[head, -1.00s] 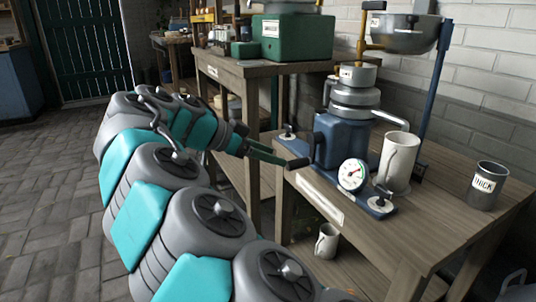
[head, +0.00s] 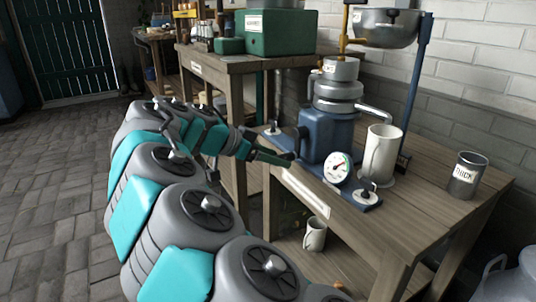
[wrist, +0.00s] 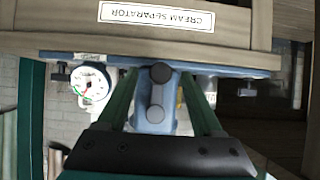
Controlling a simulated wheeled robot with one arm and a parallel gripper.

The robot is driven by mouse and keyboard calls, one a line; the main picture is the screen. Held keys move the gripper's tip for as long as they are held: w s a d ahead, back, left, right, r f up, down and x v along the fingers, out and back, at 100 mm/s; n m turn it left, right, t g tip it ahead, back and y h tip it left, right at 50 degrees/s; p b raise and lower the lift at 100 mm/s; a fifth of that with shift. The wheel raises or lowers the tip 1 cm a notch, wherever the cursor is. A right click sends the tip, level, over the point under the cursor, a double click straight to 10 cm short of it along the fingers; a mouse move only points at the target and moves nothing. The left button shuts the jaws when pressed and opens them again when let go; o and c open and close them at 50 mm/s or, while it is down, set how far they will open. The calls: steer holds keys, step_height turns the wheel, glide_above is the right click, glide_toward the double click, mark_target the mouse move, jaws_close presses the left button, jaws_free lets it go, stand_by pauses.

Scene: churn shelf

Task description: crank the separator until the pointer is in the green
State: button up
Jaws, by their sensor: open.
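The cream separator has a blue body (head: 326,135) with grey metal bowls (head: 338,92) and stands on the wooden bench. A round white gauge (head: 337,167) with coloured marks sits on its front base, and it also shows upside down in the wrist view (wrist: 90,84). Its pointer is too small to read surely. My gripper (head: 290,159) is at the left front of the blue body, where the dark crank handle was seen. In the wrist view my open green fingers (wrist: 158,82) stand either side of a dark round knob (wrist: 160,73), probably the crank's; contact is unclear.
A white jug (head: 380,152) stands right of the body, and a grey mug marked THICK (head: 466,175) farther right. A green box machine (head: 275,32) is on the table behind. A small white mug (head: 315,234) is on the lower shelf.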

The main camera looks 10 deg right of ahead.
steer(key=shift+w+d+f, duration=0.2)
steer(key=shift+d+f, duration=0.2)
steer(key=shift+d, duration=0.2)
steer(key=shift+d+f+b, duration=0.15)
steer(key=shift+d+b, duration=0.1)
steer(key=shift+b, duration=0.05)
jaws_close()
stand_by(0.4)
